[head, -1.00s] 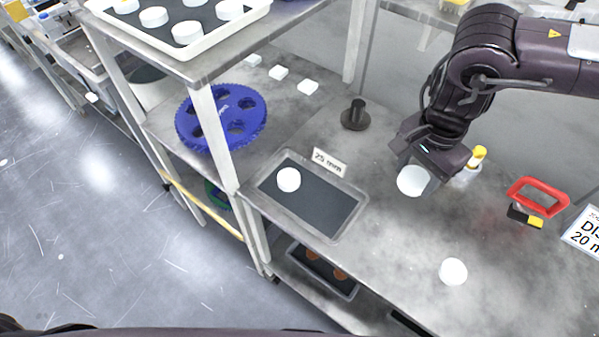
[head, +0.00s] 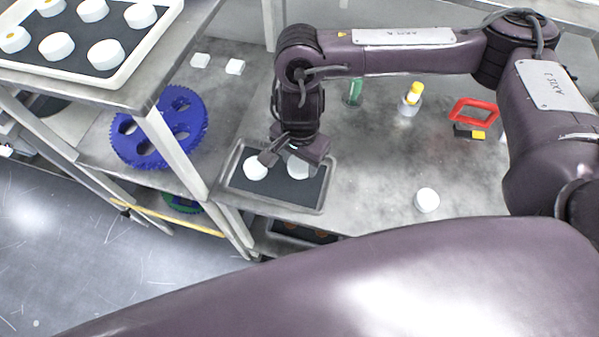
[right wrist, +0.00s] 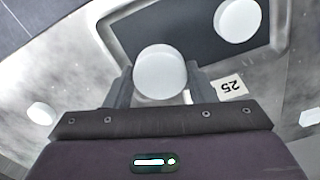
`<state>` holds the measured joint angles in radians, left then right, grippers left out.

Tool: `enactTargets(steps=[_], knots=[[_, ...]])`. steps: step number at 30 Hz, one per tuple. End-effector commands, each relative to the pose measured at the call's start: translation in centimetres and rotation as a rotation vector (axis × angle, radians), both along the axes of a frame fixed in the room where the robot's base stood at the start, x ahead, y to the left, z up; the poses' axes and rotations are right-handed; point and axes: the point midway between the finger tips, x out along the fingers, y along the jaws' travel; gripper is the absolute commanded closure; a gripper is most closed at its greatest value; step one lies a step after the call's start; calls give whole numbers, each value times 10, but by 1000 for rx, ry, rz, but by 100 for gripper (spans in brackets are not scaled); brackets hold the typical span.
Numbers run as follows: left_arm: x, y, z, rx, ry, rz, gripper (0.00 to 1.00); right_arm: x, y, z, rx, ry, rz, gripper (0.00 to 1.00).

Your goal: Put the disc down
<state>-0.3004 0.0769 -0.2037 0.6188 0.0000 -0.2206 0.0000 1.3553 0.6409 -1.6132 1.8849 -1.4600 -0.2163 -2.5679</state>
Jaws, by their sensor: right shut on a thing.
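My right gripper (head: 290,158) is shut on a white disc (head: 299,168), above the grey tray with the dark mat (head: 276,204). In the right wrist view the held disc (right wrist: 160,72) sits between the two fingers, and the tray's rim (right wrist: 118,52) shows behind it. Another white disc (head: 255,172) lies on the mat to the left of the held one; it also shows in the right wrist view (right wrist: 238,19). Whether the held disc touches the mat cannot be told. My left gripper is not in view.
A loose white disc (head: 427,200) lies on the bench to the right. A blue toothed ring (head: 160,128) and a shelf tray of discs (head: 113,78) are at left.

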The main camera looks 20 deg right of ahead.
Motion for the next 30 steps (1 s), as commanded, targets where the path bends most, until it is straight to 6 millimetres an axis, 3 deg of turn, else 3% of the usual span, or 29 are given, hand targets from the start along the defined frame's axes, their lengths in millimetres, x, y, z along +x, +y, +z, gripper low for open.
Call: enactTargets(steps=[3,9,15,29,30], knots=[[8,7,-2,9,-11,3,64,-1,0,-21,0,3,-3,76],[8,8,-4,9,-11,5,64,0,0,-35,0,1,-2,76],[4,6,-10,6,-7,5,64,-1,0,-61,0,3,-1,76],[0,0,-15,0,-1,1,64,0,0,-70,0,-1,0,76],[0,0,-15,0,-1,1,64,0,0,-70,-1,-1,0,49]])
